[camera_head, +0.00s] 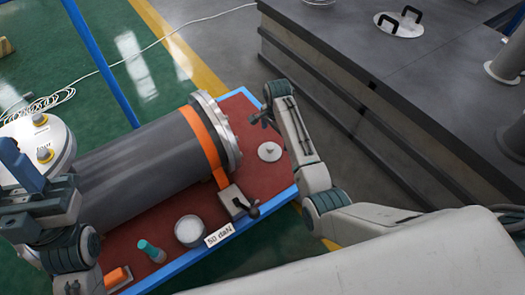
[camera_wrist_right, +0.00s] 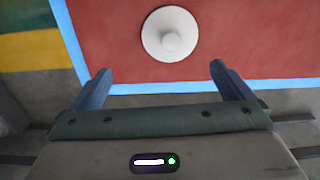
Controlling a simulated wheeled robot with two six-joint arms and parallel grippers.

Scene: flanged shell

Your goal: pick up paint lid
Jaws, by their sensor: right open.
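The paint lid (camera_head: 269,152) is a small pale round disc with a raised knob in its middle. It lies flat on the red table top, near the right blue edge. In the right wrist view the lid (camera_wrist_right: 170,33) shows at the top centre, beyond my fingertips. My right gripper (camera_head: 259,117) is above the table, up and slightly left of the lid in the head view. Its two fingers (camera_wrist_right: 160,80) are wide apart with nothing between them. My left gripper (camera_head: 22,168) is at the left edge by a white flange cover; its jaws are not clear.
A large grey cylinder (camera_head: 140,160) with an orange band fills the table's middle. A white pot (camera_head: 189,230), a teal-capped bottle (camera_head: 152,251), a clamp (camera_head: 238,203) and a "50 daN" sign (camera_head: 220,235) stand along the front. A dark workbench (camera_head: 350,70) is at right.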

